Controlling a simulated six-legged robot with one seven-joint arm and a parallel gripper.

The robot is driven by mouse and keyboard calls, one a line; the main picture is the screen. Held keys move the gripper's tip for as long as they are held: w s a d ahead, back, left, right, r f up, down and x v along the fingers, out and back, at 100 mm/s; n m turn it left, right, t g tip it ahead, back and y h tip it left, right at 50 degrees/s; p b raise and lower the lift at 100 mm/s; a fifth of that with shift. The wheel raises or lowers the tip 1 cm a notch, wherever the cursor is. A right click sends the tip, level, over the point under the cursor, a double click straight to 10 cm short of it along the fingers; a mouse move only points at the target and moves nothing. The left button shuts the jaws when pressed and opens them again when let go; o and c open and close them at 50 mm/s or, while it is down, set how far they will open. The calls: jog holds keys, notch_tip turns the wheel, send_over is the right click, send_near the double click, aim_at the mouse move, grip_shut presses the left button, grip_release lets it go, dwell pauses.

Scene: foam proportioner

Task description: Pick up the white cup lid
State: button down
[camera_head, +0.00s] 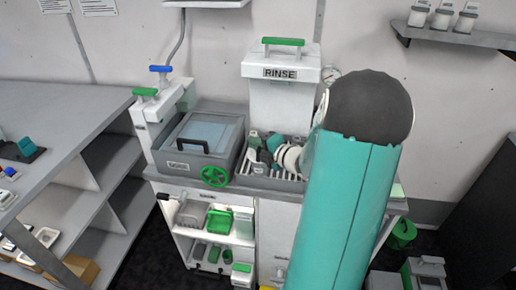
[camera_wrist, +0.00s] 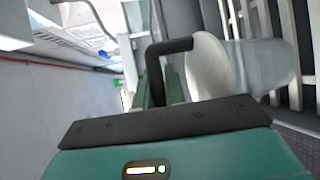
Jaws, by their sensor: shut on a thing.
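A white round cup lid (camera_wrist: 209,68) stands on edge in the wrist view, against the dark bent finger of my gripper (camera_wrist: 187,47). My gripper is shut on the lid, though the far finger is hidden. A translucent cup-like piece (camera_wrist: 262,66) is right behind the lid; I cannot tell whether they touch. In the head view, white round pieces (camera_head: 291,158) stand in a slatted rack (camera_head: 263,182) on the counter. My teal arm covers the rack's right side and hides my gripper there.
A grey lidded basin (camera_head: 197,140) with a green handwheel (camera_head: 215,176) stands left of the rack. A white RINSE tank (camera_head: 280,98) rises behind it. White slats (camera_wrist: 243,20) are close by in the wrist view. A grey shelf unit (camera_head: 65,130) is at the left.

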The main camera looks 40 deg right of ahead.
jog(key=shift+r, duration=0.15)
jog(key=shift+r, duration=0.25)
notch_tip(320, 180, up, 2)
jog(key=shift+r, duration=0.15)
jog(key=s+a+r, duration=0.8)
jog(key=s+r, duration=0.1)
jog(key=s, duration=0.2)
jog(key=shift+a+r, duration=0.4)
